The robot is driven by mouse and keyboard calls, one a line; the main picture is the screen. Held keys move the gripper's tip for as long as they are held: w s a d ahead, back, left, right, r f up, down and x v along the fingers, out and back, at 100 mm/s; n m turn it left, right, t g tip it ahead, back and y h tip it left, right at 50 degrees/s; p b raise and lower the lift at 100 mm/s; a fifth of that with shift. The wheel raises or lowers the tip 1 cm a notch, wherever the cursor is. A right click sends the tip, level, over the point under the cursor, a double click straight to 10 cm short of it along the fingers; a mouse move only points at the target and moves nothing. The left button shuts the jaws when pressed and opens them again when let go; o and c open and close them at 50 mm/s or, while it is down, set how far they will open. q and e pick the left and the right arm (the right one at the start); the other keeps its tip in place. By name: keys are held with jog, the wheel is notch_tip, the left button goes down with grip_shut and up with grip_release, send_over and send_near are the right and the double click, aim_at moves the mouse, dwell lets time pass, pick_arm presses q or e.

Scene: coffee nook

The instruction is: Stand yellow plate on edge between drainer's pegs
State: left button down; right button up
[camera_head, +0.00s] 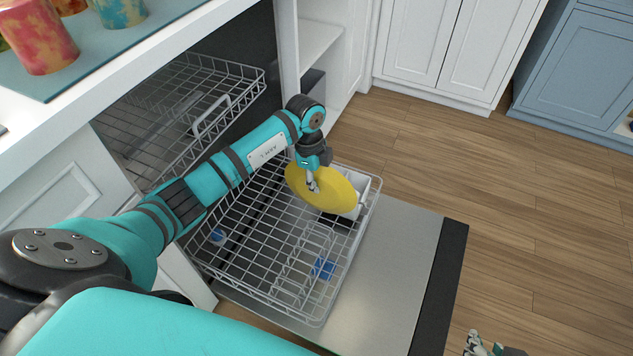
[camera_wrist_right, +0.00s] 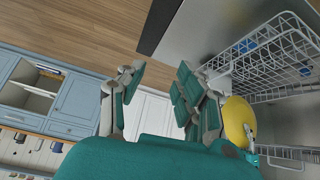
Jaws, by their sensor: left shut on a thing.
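The yellow plate (camera_head: 330,191) is held tilted above the far right part of the pulled-out wire rack. My left gripper (camera_head: 313,184) is shut on the plate near its left side. The plate also shows in the right wrist view (camera_wrist_right: 236,122). The drainer seems to be this lower wire rack (camera_head: 268,293); its rows of upright pegs (camera_head: 300,262) stand in the near right part, below and nearer than the plate. My right gripper (camera_head: 487,347) is at the bottom right of the head view, far from the plate. In its wrist view its fingers (camera_wrist_right: 160,76) are apart and empty.
The open dishwasher door (camera_head: 405,265) lies under and beside the rack. A white basket (camera_head: 357,182) stands behind the plate. An upper rack (camera_head: 190,100) is above left. Cups (camera_head: 38,36) stand on the counter. Wooden floor (camera_head: 520,200) is clear at right.

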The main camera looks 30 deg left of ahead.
jog(key=s+d+f+g+h+p, duration=0.1)
jog(key=s+d+f+g, duration=0.1)
jog(key=s, duration=0.5)
jog(key=shift+g, duration=0.9)
